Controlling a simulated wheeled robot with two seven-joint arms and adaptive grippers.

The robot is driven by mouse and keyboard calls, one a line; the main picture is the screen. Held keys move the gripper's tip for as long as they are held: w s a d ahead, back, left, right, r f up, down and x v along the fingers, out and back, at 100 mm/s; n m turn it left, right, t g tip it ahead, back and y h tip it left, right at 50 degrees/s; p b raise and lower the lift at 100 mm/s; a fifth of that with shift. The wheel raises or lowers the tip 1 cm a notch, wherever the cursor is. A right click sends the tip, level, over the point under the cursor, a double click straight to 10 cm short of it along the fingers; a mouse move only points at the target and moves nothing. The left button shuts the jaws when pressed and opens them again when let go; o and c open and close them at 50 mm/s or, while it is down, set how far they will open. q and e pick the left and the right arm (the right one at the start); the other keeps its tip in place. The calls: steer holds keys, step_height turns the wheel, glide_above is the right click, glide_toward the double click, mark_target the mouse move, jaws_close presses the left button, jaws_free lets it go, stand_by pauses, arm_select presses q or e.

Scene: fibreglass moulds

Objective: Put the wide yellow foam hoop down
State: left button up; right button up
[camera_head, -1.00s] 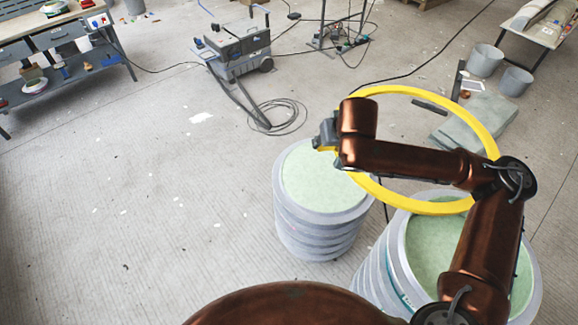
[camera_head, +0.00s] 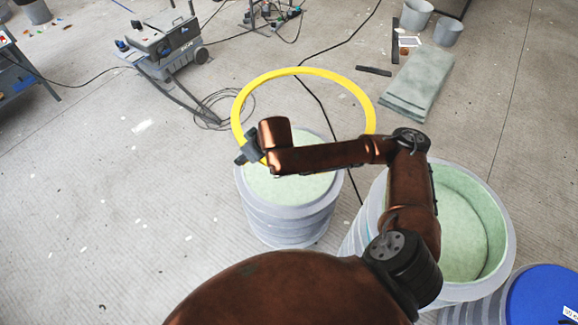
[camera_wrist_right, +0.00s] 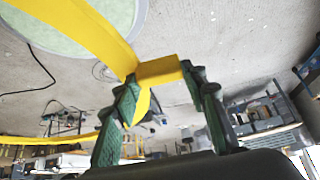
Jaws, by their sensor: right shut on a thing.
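The wide yellow foam hoop (camera_head: 305,71) is a thin ring held out in the head view, its near side overlapping the far part of the left mould stack (camera_head: 290,225). My right gripper (camera_head: 250,152) is shut on the hoop's near left side. In the right wrist view, the green fingers (camera_wrist_right: 160,78) grip the yellow band (camera_wrist_right: 85,22), which runs off to the upper left. Part of the hoop is hidden behind my forearm. Its height above the stack is hard to judge. My left gripper is not in view.
A hollow mould stack with a green inside (camera_head: 465,235) stands at right, beside a blue-topped one (camera_head: 548,295). A grey machine (camera_head: 165,45) with coiled hose stands at the back left. A grey-green slab (camera_head: 418,85) lies behind right.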

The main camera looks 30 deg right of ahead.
steer(key=s+f+n+g+y, duration=0.1)
steer(key=s+f+n, duration=0.2)
steer(key=s+f, duration=0.85)
steer(key=s+f+n+g+y, duration=0.1)
steer(key=s+f+n+y, duration=0.15)
steer(key=s+f, duration=0.9)
steer(key=b, duration=0.2)
glide_above(276, 216)
steer(key=s, duration=0.2)
steer(key=shift+h, duration=0.35)
steer(key=f, duration=1)
steer(key=a+f, duration=0.1)
steer(key=f, duration=0.5)
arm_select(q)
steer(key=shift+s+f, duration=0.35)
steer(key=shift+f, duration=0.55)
arm_select(e)
steer(key=o, duration=1.1)
